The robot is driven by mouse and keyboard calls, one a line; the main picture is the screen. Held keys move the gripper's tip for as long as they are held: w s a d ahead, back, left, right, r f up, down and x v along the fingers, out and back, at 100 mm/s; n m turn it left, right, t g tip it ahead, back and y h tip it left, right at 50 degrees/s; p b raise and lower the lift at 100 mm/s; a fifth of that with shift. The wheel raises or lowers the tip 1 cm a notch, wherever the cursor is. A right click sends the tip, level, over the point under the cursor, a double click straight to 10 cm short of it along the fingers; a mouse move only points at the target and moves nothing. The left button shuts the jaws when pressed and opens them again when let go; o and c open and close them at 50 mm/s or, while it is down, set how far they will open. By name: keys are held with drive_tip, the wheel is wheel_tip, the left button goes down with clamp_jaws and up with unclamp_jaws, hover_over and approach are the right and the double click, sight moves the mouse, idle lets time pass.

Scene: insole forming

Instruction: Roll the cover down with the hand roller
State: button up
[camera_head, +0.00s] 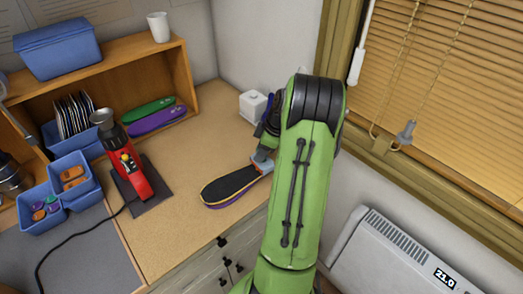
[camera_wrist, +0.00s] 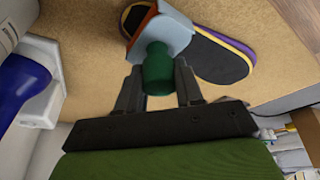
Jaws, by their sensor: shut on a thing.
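The insole (camera_head: 228,188) lies flat on the cork-coloured bench, with a dark top cover and yellow and purple layers at its edge. It also shows in the wrist view (camera_wrist: 222,58). The hand roller has a green handle (camera_wrist: 158,70) and a pale grey-blue head (camera_head: 263,164). My gripper (camera_wrist: 158,82) is shut on the green handle, one finger on each side. The roller head is over the right end of the insole in the head view. I cannot tell whether it touches the cover. My arm hides most of the gripper in the head view.
A red heat tool (camera_head: 134,170) stands on a dark plate to the left, trailing a black cable. Blue bins (camera_head: 42,212) and a wooden shelf (camera_head: 190,90) stand beyond. A white holder (camera_head: 252,106) sits by the wall. The bench front edge is close to the insole.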

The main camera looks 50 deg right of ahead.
drive_tip(key=shift+a+f, duration=0.1)
idle(0.3)
